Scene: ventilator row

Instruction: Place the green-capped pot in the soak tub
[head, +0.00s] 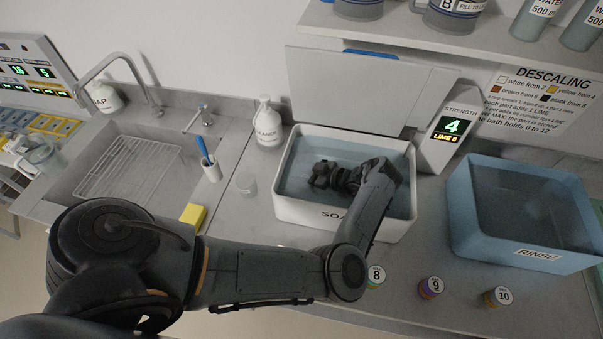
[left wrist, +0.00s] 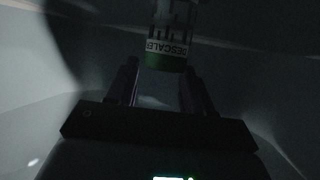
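The white soak tub (head: 400,225) stands open on the counter, with bluish liquid inside and a lettered front partly covered by my left arm. My left gripper (head: 318,176) is down inside its walls. In the left wrist view, the green-capped pot (left wrist: 168,60) shows a green band and a white label reading DESCALE. It lies just past the tips of my left gripper (left wrist: 160,75), whose fingers stand apart, with a small gap beside the cap. The pot cannot be made out in the head view. My right gripper is not in view.
A blue rinse tub (head: 465,215) stands at right. Small pots numbered 8 (head: 376,276), 9 (head: 431,287) and 10 (head: 497,296) line the front edge. A display post (head: 447,130) reads 4. A sink (head: 150,165), yellow sponge (head: 193,215) and beaker (head: 246,183) are left.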

